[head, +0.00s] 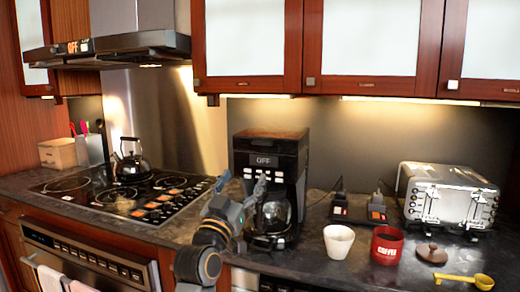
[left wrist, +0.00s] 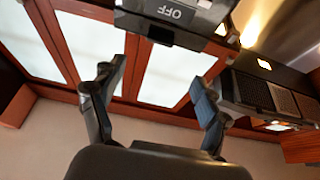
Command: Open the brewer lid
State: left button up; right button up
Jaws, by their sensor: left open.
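The black brewer (head: 262,165) stands upright on the counter, its display reading OFF. Its brownish lid (head: 275,133) lies flat on top and looks closed. A glass carafe (head: 273,215) sits in its lower part. My left gripper (head: 241,187) is open and empty, in front of the brewer's left side, below the lid. Contact with the brewer cannot be told. The left wrist view looks upward: the open fingers of my left gripper (left wrist: 155,95) spread with nothing between them, and the brewer's display front (left wrist: 170,14) is at the top. My right gripper is not in view.
A stove (head: 130,195) with a kettle (head: 130,162) is at left, under a range hood (head: 145,45). Wall cabinets (head: 365,45) hang above the brewer. A white cup (head: 338,241), a red mug (head: 386,245) and a toaster (head: 448,195) stand to the right.

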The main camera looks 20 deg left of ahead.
aim_at(261, 145)
pick_arm(q)
jog(key=p+x, duration=0.2)
jog(key=x, duration=1.2)
jog(key=shift+s+p, duration=0.1)
jog(key=shift+p, duration=0.25)
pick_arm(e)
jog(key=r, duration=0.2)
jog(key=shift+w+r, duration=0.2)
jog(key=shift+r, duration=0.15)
